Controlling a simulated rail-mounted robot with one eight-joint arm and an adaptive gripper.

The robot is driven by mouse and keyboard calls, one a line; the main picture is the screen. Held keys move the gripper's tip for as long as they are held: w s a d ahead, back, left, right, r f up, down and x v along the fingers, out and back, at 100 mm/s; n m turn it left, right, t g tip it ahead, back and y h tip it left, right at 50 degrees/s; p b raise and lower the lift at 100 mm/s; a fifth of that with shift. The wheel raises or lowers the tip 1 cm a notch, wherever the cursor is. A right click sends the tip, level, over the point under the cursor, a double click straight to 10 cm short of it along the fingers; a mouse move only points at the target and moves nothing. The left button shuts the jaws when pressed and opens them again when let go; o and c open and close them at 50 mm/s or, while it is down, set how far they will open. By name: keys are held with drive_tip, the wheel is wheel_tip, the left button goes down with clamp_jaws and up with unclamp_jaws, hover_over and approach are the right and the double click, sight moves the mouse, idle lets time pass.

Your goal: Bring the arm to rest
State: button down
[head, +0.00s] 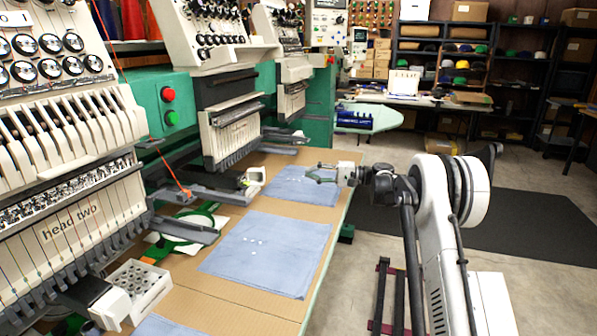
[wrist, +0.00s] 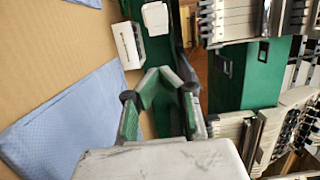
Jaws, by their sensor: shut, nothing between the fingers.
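My gripper (head: 318,174) hangs in the air above the far part of the long work table (head: 262,312) in the head view, pointing left toward the machines. My arm reaches to it from the right. In the wrist view, the green and grey fingers of my gripper (wrist: 160,74) come together at their tips with nothing between them. A blue cloth (head: 300,185) lies on the table below my gripper. It also shows in the wrist view (wrist: 70,125), left of the fingers.
Embroidery machine heads (head: 75,200) line the left side. A nearer blue cloth (head: 268,250) and a white box with holes (head: 140,285) lie on the table. A small white device (head: 253,180) stands near the gripper. Open floor with a dark mat (head: 530,225) lies right.

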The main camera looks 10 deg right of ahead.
drive_tip(key=s+a+r+h+p, duration=0.1)
drive_tip(key=s+a+r+h, duration=0.4)
drive_tip(key=s, duration=0.6)
drive_tip(key=s+a+r+h+p, duration=0.25)
drive_tip(key=s+a+r, duration=0.35)
drive_tip(key=s, duration=0.5)
drive_tip(key=s+d+f+n+h, duration=0.1)
drive_tip(key=s+d+h, duration=0.1)
drive_tip(key=s, duration=0.8)
drive_tip(key=s+d+f+n+t+h+p, duration=0.1)
drive_tip(key=s+h, duration=0.3)
drive_tip(key=s, duration=0.7)
drive_tip(key=s+d+f+n+h+p, duration=0.1)
drive_tip(key=s+d+f+h, duration=0.2)
drive_tip(key=s, duration=0.8)
drive_tip(key=shift+s+d+f+n, duration=0.15)
drive_tip(key=shift+s+f+n, duration=0.1)
drive_tip(key=shift+n, duration=0.15)
drive_tip(key=shift+w+h, duration=0.15)
drive_tip(key=shift+h, duration=0.1)
